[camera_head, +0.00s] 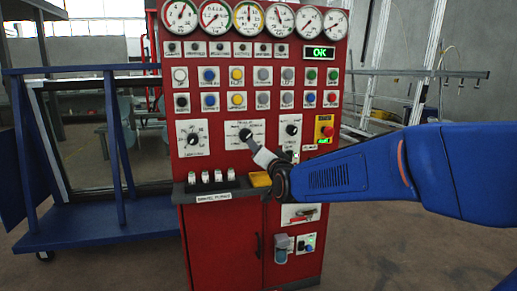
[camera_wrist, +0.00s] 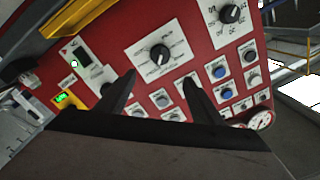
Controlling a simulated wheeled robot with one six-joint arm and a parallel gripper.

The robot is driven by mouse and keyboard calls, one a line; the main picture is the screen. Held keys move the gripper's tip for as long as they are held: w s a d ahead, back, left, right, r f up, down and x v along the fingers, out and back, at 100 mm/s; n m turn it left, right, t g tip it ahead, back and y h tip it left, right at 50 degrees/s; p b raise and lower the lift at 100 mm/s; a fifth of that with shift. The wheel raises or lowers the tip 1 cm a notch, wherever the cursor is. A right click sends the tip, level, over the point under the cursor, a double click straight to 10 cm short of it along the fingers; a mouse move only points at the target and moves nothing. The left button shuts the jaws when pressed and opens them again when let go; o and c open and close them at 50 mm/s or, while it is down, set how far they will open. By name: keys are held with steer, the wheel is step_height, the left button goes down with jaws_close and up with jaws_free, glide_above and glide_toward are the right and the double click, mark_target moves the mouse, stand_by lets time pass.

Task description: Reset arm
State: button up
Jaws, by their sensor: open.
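My blue arm (camera_head: 370,172) reaches in from the right in the head view. My gripper (camera_head: 248,139) is near the front of the red control panel (camera_head: 220,245), by the middle black dial. In the wrist view my gripper (camera_wrist: 158,84) shows two dark fingers spread apart with nothing between them. The middle dial (camera_wrist: 160,55) on its white plate lies just beyond the fingertips. I cannot tell from these frames whether a finger touches the panel.
The panel carries several round gauges (camera_head: 249,17), rows of coloured buttons (camera_head: 237,74) and a lit green OK display (camera_head: 319,53). A grey ledge with small levers (camera_head: 205,178) juts out below. A blue wheeled frame (camera_head: 75,238) stands at left. Floor at right is open.

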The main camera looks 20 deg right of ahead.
steer(key=shift+s, duration=0.45)
steer(key=s+d+f+n+g, duration=0.2)
steer(key=s+f+g, duration=0.2)
steer(key=s, duration=0.9)
steer(key=s+d+f+n+g, duration=0.2)
steer(key=s+f+g, duration=0.3)
steer(key=s+f, duration=0.5)
steer(key=s+d+f+n+g, duration=0.2)
steer(key=s+f, duration=0.6)
steer(key=s, duration=0.8)
steer(key=n+g, duration=0.1)
steer(key=g, duration=0.1)
steer(key=shift+g+h, duration=0.3)
